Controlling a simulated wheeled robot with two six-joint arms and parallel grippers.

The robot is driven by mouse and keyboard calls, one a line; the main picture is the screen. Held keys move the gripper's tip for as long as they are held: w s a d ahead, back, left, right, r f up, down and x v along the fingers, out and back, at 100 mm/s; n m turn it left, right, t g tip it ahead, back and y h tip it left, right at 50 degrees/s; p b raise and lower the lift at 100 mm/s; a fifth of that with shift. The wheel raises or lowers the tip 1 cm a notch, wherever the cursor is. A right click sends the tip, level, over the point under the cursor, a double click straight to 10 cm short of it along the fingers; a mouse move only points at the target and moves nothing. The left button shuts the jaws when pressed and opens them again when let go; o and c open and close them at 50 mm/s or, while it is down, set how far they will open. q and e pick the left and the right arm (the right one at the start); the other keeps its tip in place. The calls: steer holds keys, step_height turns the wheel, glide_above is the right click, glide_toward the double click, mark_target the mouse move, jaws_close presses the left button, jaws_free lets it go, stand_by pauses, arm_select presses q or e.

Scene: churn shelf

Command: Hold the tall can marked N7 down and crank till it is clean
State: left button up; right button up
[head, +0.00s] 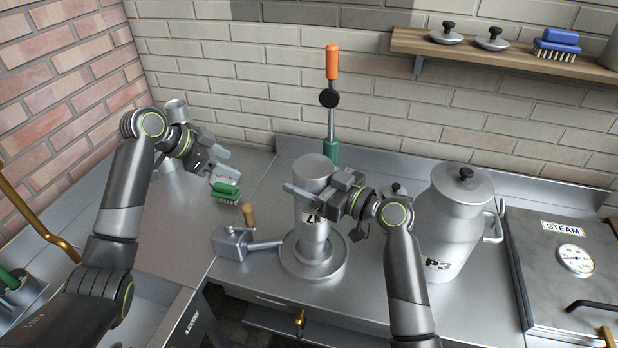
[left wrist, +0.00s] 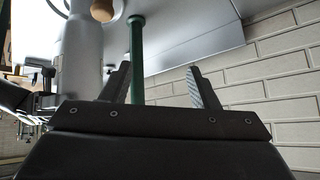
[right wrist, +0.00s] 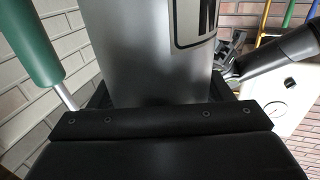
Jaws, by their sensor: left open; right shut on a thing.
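The tall can (head: 313,175) stands mouth down on a round metal base (head: 312,268), its N7 label upside down. My right gripper (head: 318,196) is shut around its upper body; the can fills the right wrist view (right wrist: 145,50). A grey crank box (head: 228,243) with a wooden knob (head: 249,214) sits left of the base, joined by a pipe. My left gripper (head: 222,164) is open and empty, up and left of the knob and apart from it. The knob shows at the top of the left wrist view (left wrist: 104,10). The can's mouth is hidden.
A green brush (head: 226,192) lies below my left gripper. A lever with an orange handle (head: 332,62) stands behind the can. A wide P3 can (head: 455,215) and a STEAM box (head: 570,285) are to the right. A wall shelf (head: 490,52) holds lids and a blue brush.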

mark_target(244, 210)
arm_select(q)
steer(key=s+d+r+m+g+h, duration=0.2)
steer(key=s+d+g, duration=0.1)
steer(key=s+d, duration=0.15)
steer(key=shift+s+a+f, duration=0.15)
steer(key=shift+f, duration=2.95)
steer(key=shift+s+a+f, duration=0.1)
steer(key=shift+a+f, duration=0.05)
steer(key=shift+f, duration=2.95)
steer(key=c, duration=1.1)
steer(key=shift+o, duration=0.2)
steer(key=shift+r, duration=0.1)
